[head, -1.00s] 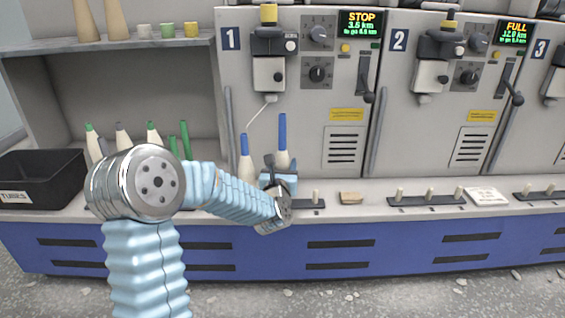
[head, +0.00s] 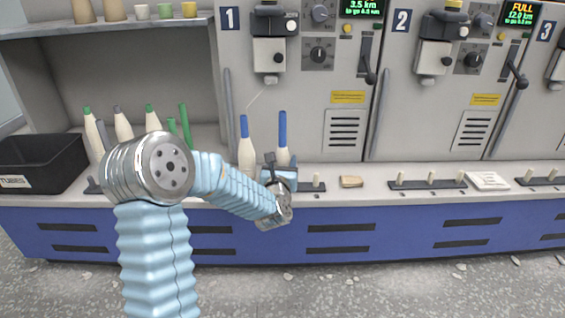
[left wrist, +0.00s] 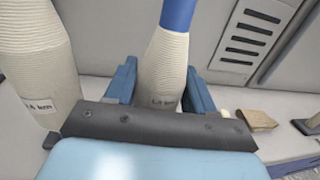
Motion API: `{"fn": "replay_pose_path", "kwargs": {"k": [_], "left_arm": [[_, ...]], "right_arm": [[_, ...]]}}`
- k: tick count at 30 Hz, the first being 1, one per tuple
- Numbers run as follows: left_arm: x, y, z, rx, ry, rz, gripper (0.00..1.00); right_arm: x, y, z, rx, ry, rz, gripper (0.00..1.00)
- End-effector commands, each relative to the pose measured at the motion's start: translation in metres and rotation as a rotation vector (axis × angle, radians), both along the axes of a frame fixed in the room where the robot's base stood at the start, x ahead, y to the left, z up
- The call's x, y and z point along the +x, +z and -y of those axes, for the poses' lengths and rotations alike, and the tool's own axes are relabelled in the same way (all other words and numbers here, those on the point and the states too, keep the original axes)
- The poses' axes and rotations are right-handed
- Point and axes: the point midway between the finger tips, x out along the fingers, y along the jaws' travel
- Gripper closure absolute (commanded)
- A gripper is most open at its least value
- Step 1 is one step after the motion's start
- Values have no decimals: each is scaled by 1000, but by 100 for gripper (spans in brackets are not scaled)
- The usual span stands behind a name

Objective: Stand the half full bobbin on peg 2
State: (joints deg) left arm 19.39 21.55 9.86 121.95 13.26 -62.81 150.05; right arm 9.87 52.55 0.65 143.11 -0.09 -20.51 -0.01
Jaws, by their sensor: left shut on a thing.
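My left gripper (head: 280,172) is shut on a cream bobbin with a blue tube (head: 283,130), held upright over the peg strip below unit 1. In the left wrist view this bobbin (left wrist: 166,62) stands between the two fingers (left wrist: 163,85), with a small blurred km label. Its foot and any peg under it are hidden by my gripper. Another cream bobbin with a blue tube (head: 246,152) stands just left of it and looks fatter in the left wrist view (left wrist: 35,60). A bare peg (head: 316,180) shows to the right. My right gripper is out of view.
Several bobbins with green or grey tubes (head: 124,125) stand at the left by a black tubes bin (head: 40,163). A tan block (head: 351,181) and unit 2's peg strip (head: 428,184) lie to the right. The machine front rises close behind.

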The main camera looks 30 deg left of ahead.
Motion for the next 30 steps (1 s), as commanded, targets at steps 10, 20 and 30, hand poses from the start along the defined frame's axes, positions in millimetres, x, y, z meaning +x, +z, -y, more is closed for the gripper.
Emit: {"fn": "replay_pose_path", "kwargs": {"k": [10, 20, 30], "left_arm": [[0, 0, 0, 0, 0, 1, 78], [0, 1, 0, 0, 0, 1, 78], [0, 0, 0, 0, 0, 0, 78]], "right_arm": [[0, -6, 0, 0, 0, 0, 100], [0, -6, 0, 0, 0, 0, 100], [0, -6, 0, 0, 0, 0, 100]]}}
